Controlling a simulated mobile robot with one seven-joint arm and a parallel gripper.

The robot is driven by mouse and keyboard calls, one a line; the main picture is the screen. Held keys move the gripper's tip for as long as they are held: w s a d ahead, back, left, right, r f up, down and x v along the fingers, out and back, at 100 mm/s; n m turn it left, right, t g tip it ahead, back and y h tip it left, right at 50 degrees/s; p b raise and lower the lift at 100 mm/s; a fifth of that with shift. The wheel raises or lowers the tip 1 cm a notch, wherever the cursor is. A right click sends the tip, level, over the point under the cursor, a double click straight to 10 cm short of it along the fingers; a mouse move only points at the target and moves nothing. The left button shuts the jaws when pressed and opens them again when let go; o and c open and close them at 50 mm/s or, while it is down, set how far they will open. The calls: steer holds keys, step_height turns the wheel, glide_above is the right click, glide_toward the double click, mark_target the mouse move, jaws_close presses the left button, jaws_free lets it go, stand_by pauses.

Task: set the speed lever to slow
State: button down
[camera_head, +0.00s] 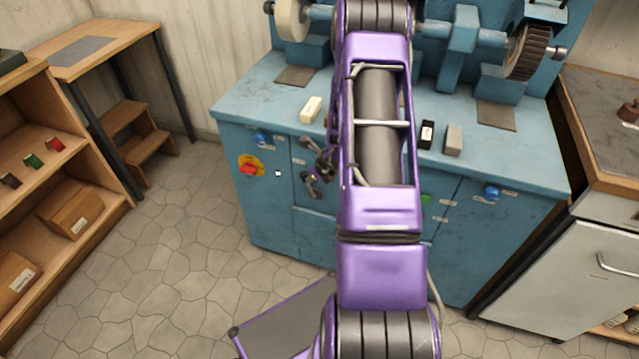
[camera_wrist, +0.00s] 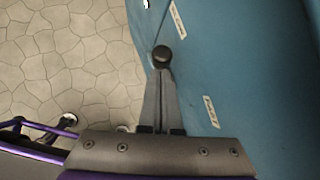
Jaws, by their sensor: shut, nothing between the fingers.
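In the wrist view the speed lever shows as a round black knob (camera_wrist: 162,55) in front of the blue machine cabinet (camera_wrist: 240,60). A white label (camera_wrist: 177,18) lies beyond the knob and another label (camera_wrist: 211,110) lies nearer, to its right; the lettering is too small to read surely. My gripper (camera_wrist: 163,75) is shut and empty, its fingertips right by the near side of the knob. I cannot tell whether they touch it. The lever's shaft is hidden. In the head view my purple arm covers the middle of the cabinet, and I cannot pick out the lever there.
The blue machine bench (camera_head: 285,105) has a red stop button on a yellow disc (camera_head: 259,160) and a blue knob (camera_head: 492,192) on its front. Shelves (camera_head: 100,215) stand left and a metal cabinet (camera_head: 555,285) right. Tiled floor (camera_head: 185,240) is clear between shelves and bench.

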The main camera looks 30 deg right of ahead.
mark_target(302, 175)
steer(key=shift+w+a+f+g+h+b, duration=0.15)
steer(key=shift+w+a+g+b, duration=0.1)
steer(key=shift+w+a+b, duration=0.25)
steer(key=shift+w+a+r+g+h+b, duration=0.15)
steer(key=shift+w+a+g+b, duration=0.15)
steer(key=shift+w, duration=0.3)
steer(key=shift+w+a, duration=0.1)
steer(key=shift+a, duration=0.05)
